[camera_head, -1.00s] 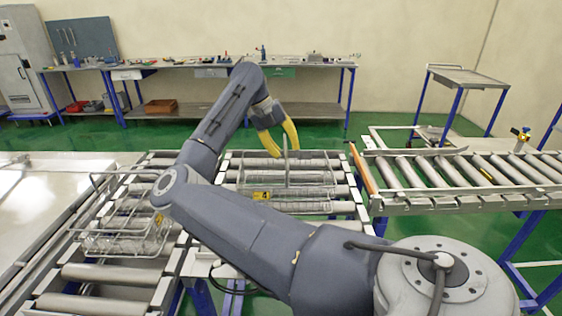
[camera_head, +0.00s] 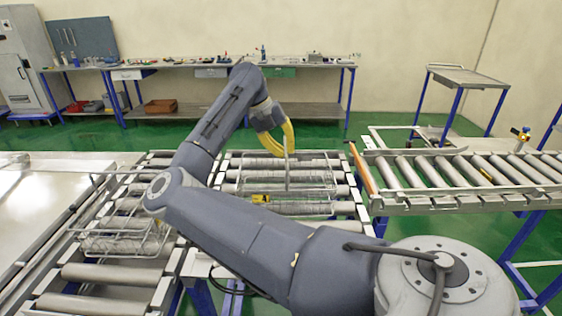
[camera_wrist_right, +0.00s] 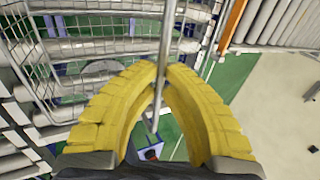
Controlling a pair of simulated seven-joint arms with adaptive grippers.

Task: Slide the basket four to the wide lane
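Basket four (camera_head: 322,182), a wire basket with a yellow number tag (camera_head: 261,198) on its near side, stands on the rollers of the middle lane (camera_head: 230,163). In the right wrist view its wire mesh (camera_wrist_right: 45,75) fills the upper left. My right gripper (camera_head: 286,148) points down at the basket's upright handle bar. In the wrist view the yellow fingertips (camera_wrist_right: 160,66) are closed together at this metal bar (camera_wrist_right: 167,35). My right arm hides part of the lanes. My left gripper is not in view.
Another wire basket (camera_head: 88,226) with contents stands on the left roller lane (camera_head: 110,272). A metal table (camera_head: 40,200) borders the left lane.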

